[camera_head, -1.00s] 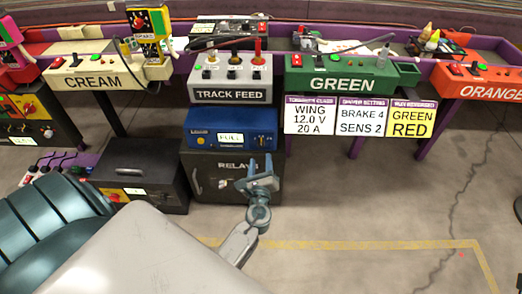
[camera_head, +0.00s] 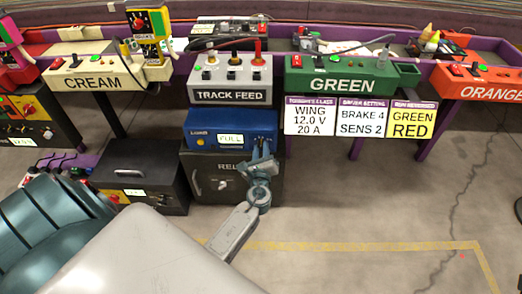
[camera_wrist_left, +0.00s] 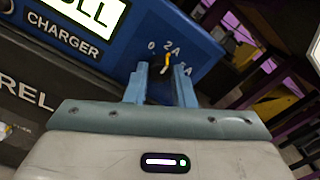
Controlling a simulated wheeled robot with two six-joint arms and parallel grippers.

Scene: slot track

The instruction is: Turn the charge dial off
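The blue charger (camera_head: 230,129) sits under the TRACK FEED box, with a lit display (camera_head: 230,139) that reads FULL. In the left wrist view, the charge dial (camera_wrist_left: 167,61) is on its blue front, with an orange and white pointer and marks 0, 2A and 5A around it. The orange end lies near 2A. My left gripper (camera_head: 262,152) is at the charger's right end and hides the dial in the head view. In the left wrist view, its two fingers (camera_wrist_left: 162,72) are apart, one on each side of the dial; I cannot tell whether they touch it. My right gripper is not in view.
The grey TRACK FEED box (camera_head: 232,80) stands above the charger and the dark RELAYS box (camera_head: 205,180) below. The GREEN station (camera_head: 340,78) and hanging signs (camera_head: 360,115) are to the right. Open floor (camera_head: 370,190) lies at right front.

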